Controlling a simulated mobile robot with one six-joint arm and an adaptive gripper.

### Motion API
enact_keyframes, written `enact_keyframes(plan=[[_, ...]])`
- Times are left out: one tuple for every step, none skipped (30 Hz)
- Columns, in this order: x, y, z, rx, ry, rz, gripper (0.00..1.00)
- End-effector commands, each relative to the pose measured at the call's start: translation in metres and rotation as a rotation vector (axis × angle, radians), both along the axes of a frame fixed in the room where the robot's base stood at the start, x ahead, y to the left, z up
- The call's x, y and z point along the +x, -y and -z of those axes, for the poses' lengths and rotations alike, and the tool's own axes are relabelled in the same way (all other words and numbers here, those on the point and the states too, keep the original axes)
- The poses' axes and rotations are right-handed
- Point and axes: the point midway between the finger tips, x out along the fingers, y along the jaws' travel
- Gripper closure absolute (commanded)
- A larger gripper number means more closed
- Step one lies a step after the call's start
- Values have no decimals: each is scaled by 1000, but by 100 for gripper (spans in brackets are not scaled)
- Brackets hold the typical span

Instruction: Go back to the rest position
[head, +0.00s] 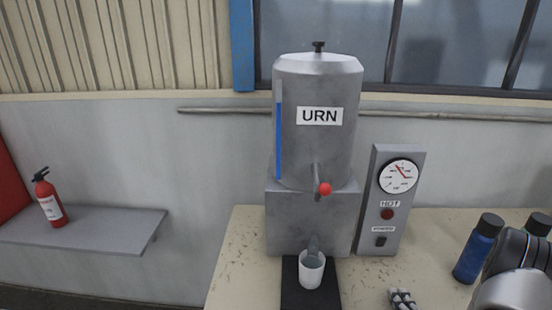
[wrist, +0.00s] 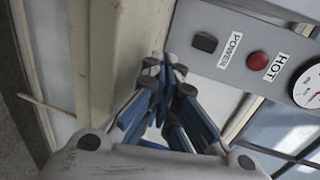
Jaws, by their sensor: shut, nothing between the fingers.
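My gripper (wrist: 166,72) shows in the wrist view with its fingertips together and nothing between them. The grey control box (wrist: 225,40) lies just beyond the fingertips and to the right, with no clear contact. In the head view, part of my arm (head: 515,285) enters at the lower right. A small dark-and-white piece at the bottom edge there is cut off, and I cannot tell whether it is my gripper. The urn (head: 318,125) stands on the worktop, its red-knobbed tap (head: 324,189) at the front. A white cup (head: 311,269) stands below the spout.
The control box (head: 378,215) with its dial stands right of the urn. The worktop (head: 238,262) is bare left of the urn. A fire extinguisher (head: 49,200) stands on a grey shelf (head: 105,226) at the far left.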

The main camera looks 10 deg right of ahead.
Motion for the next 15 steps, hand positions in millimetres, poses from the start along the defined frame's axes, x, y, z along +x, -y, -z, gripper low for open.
enact_keyframes(plan=[[3,0,-3,-16,-11,-7,100],[6,-1,-6,-31,-21,-14,100],[10,-2,-10,-58,-44,-27,100],[15,-3,-14,-85,-65,-38,100],[20,-4,-19,-118,-92,-51,100],[27,-7,-27,-171,-134,-73,100],[33,-9,-35,-216,-170,-90,100],[38,-12,-43,-264,-208,-109,100],[45,-17,-54,-327,-261,-133,100],[49,-21,-62,-374,-299,-153,100],[52,-25,-71,-418,-338,-170,100],[55,-31,-82,-475,-386,-194,100],[56,-36,-91,-516,-422,-212,100],[57,-42,-100,-556,-457,-229,100],[57,-49,-112,-607,-501,-252,100]])
